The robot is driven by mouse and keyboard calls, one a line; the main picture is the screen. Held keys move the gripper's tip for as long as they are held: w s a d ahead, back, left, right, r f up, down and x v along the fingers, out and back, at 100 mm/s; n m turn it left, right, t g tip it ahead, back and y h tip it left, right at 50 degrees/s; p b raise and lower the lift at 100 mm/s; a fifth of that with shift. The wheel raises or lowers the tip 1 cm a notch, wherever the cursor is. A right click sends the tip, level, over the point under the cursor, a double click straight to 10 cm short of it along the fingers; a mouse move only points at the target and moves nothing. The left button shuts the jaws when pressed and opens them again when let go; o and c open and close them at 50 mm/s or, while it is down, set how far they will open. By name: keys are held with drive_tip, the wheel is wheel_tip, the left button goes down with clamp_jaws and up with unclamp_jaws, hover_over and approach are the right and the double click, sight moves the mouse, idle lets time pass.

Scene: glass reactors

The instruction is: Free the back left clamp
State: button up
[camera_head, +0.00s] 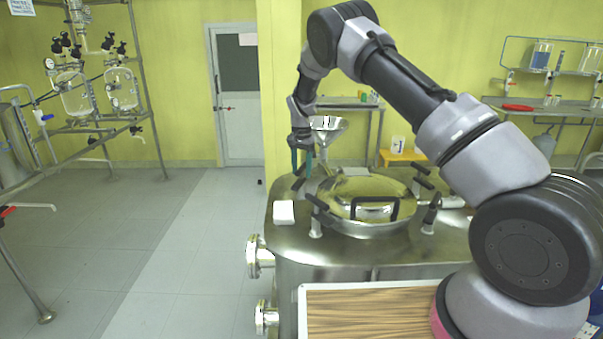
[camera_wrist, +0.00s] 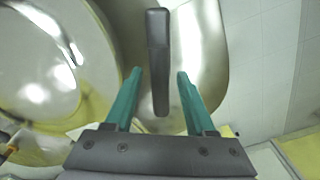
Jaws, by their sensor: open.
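The reactor lid (camera_head: 367,195) is a shiny metal dome with a black handle, on a steel vessel. The back left clamp (camera_wrist: 158,62) shows in the wrist view as a black bar handle. My gripper (camera_wrist: 158,74) is open, with one teal finger on each side of the handle and gaps visible on both sides. In the head view my gripper (camera_head: 302,172) points down at the back left of the lid, where the clamp is partly hidden behind the fingers. The front left clamp (camera_head: 318,203) has a black handle.
Black-handled clamps also stand at the right of the lid, including the front right clamp (camera_head: 431,214). A metal funnel (camera_head: 327,126) stands close behind my gripper. A white block (camera_head: 284,212) lies on the vessel top at left.

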wheel_tip(320, 180, up, 10)
drive_tip(key=shift+f, duration=0.25)
drive_tip(key=s+d+r+t+y, duration=0.1)
drive_tip(key=s+d+r, duration=0.4)
drive_tip(key=r, duration=0.3)
drive_tip(key=s+d+r+t+y, duration=0.1)
drive_tip(key=s+d+r, duration=0.45)
drive_tip(key=r, duration=0.35)
drive_tip(key=s+d+r+t+y, duration=0.1)
drive_tip(key=s+d+r, duration=0.4)
drive_tip(key=r, duration=0.3)
drive_tip(key=s+d+r+n+t, duration=0.1)
drive_tip(key=s+d, duration=0.3)
drive_tip(key=s, duration=0.8)
drive_tip(key=s+d+r+t+h, duration=0.1)
drive_tip(key=s+d+t, duration=0.2)
drive_tip(key=s, duration=1)
drive_tip(key=shift+d+n, duration=0.4)
drive_tip(key=shift+r, duration=0.1)
drive_tip(key=shift+c, duration=0.2)
